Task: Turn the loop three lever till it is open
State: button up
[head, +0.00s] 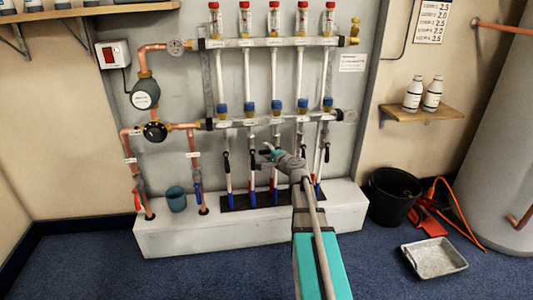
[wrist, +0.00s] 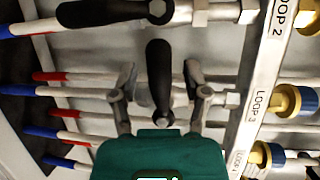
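The loop three lever (wrist: 158,72) is black and stands crosswise to its pipe in the wrist view, beside the LOOP 3 label (wrist: 257,105). Its pivot nut (wrist: 163,96) sits on a metal valve body. My gripper (wrist: 160,78) is open, with one finger on each side of the lever and a visible gap on both sides. In the head view my gripper (head: 267,151) is at the middle of the lever row and hides most of the loop three valve.
The loop two lever (wrist: 112,12) lies along its pipe, close beside my gripper. Other black levers (head: 226,160) hang on neighbouring pipes under the lower manifold bar (head: 235,122). A white plinth (head: 170,238) stands below. A black bucket (head: 393,200) and a grey tray (head: 434,260) are at right.

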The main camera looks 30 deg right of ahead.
grip_shut()
jog(key=shift+a, duration=0.25)
jog(key=shift+d, duration=0.35)
